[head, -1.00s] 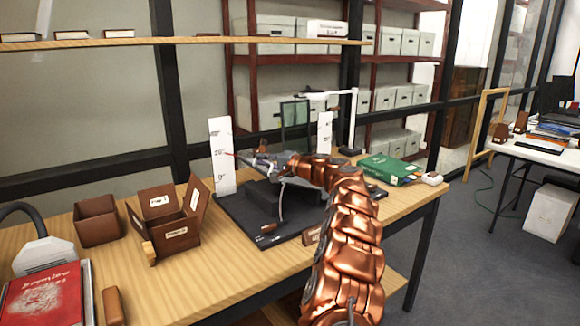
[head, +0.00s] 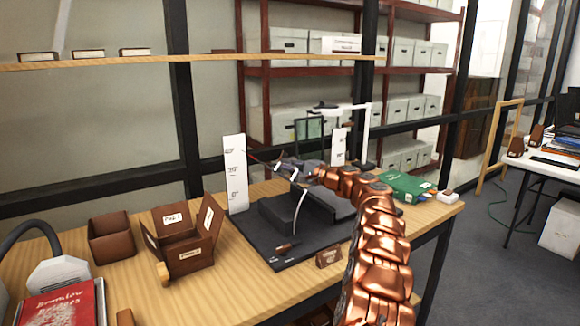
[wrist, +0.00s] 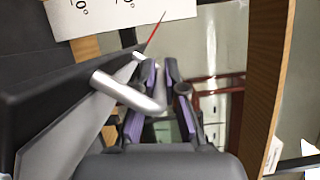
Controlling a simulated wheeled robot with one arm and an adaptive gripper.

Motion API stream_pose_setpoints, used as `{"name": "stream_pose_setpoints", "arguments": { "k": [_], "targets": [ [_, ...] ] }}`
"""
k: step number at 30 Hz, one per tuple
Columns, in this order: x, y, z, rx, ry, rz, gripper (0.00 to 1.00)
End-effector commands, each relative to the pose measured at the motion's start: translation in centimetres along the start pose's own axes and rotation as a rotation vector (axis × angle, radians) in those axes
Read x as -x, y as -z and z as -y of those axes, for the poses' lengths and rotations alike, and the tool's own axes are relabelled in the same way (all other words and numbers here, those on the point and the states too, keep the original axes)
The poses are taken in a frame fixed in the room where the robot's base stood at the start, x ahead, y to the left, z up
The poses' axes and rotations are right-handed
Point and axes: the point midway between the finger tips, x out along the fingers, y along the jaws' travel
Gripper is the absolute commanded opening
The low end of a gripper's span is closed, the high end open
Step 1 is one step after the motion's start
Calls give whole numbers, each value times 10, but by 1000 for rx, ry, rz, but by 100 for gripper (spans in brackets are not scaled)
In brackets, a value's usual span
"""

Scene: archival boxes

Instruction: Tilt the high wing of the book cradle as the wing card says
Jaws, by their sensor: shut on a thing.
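The book cradle (head: 285,247) is a dark base with black blocks on the table. A white upright board (head: 236,178) with degree marks stands at its left. A thin red pointer (head: 259,159) ends near the board's upper mark. The high wing (wrist: 60,110) shows there as a black and grey panel with a silver handle (wrist: 122,90). My gripper (wrist: 156,95) is shut on this handle, its purple-padded fingers around it. In the head view my gripper (head: 298,168) is small, its fingers unclear.
A small brown card (head: 328,256) stands at the cradle's front right; its writing is unreadable. A green box (head: 405,186) and a lamp (head: 362,125) are to the right. Brown boxes (head: 186,250) and a red book (head: 65,305) are to the left.

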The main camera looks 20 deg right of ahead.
Motion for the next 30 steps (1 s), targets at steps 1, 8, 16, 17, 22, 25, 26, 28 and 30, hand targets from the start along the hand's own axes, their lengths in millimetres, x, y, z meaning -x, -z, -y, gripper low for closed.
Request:
{"name": "stream_pose_setpoints", "arguments": {
  "k": [1, 8, 16, 17, 22, 25, 26, 28, 30],
  "targets": [
    [0, 0, 0, 1, 0, 0, 12],
    [1, 1, 0, 1, 0, -1, 35],
    [1, 0, 0, 1, 0, -1, 35],
    [1, 1, 0, 1, -1, -1, 35],
    [9, 1, 1, 0, -1, -2, 35],
    [20, 1, 2, -1, 2, -4, 35],
    [23, 1, 2, -1, 2, -3, 35],
    [31, 0, 2, -1, 3, -1, 35],
    [42, 1, 2, 0, 2, -3, 35]
  ]
}}
